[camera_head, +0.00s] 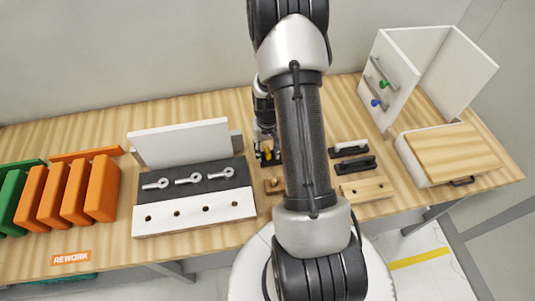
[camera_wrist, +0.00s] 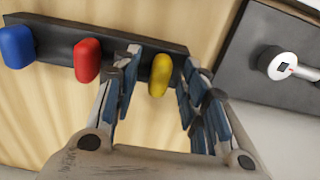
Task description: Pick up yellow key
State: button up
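The yellow key (camera_wrist: 160,78) has a rounded yellow head and sits on a dark rack (camera_wrist: 60,32) in the wrist view. A red key (camera_wrist: 87,60) and a blue key (camera_wrist: 16,46) stand to its left on the same rack. My gripper (camera_wrist: 161,66) is open, with one finger on each side of the yellow head. Gaps show between the fingers and the head; contact is not visible. In the head view my gripper (camera_head: 268,158) is low over the table behind my arm, with a small yellow spot at it. The red and blue keys are hidden there.
A fixture (camera_head: 194,213) with several silver key-like levers stands left of my gripper. Orange and green panels (camera_head: 68,190) are farther left. Black handles (camera_head: 355,164), a wooden block (camera_head: 366,190), a white cabinet (camera_head: 410,75) and a drawer box (camera_head: 455,152) are right.

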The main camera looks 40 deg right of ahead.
jog(key=shift+f, duration=0.2)
jog(key=shift+c, duration=0.5)
grip_shut()
